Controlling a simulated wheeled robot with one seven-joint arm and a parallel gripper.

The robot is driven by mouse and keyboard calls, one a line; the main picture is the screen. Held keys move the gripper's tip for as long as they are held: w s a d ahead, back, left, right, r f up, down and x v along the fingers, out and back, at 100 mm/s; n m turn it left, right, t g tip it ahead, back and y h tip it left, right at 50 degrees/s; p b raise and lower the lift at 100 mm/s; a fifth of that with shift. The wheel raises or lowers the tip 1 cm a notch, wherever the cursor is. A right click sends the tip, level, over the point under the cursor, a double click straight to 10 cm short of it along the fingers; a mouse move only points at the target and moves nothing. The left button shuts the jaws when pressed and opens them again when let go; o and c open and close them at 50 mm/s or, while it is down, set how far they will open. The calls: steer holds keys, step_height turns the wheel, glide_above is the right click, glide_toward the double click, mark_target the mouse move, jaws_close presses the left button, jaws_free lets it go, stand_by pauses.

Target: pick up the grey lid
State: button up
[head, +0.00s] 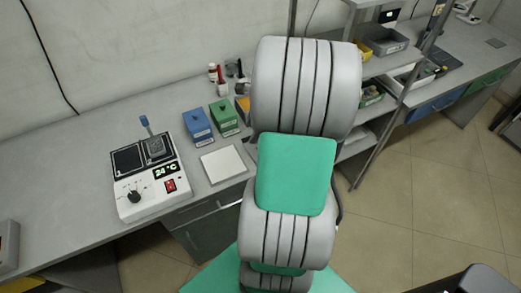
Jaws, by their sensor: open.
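I cannot pick out a grey lid for sure in the head view. A white dry-block heater (150,196) stands on the bench at left, its display reading 24 °C. Its left well (127,159) looks dark, and a small grey block (156,147) sits at its right well. A blue-topped stick (145,122) stands up beside this block. My arm fills the middle of the view, and my gripper is not visible. What lies behind the arm is hidden.
A blue box (197,122), a green box (223,115) and a white flat plate (224,164) are right of the heater. Small bottles (213,73) stand behind. A grey object (8,246) is at the left edge. Shelves with bins (384,41) stand at right.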

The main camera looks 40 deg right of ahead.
mark_target(251, 149)
steer(key=s+d+f+m, duration=0.1)
steer(key=d+m, duration=0.1)
steer(key=d+f+m, duration=0.1)
steer(key=s+d+f+m, duration=0.1)
steer(key=d+f+m, duration=0.1)
steer(key=shift+s+d+m+t+y, duration=0.3)
steer(key=shift+s+t, duration=0.05)
steer(key=shift+t, duration=0.05)
steer(key=x, duration=0.4)
steer(key=p+x, duration=0.1)
steer(key=x, duration=0.1)
steer(key=shift+w+a+f, duration=0.1)
steer(key=shift+w+a, duration=0.2)
steer(key=shift+a, duration=0.15)
steer(key=shift+w+f, duration=0.1)
steer(key=shift+f, duration=0.2)
jaws_close()
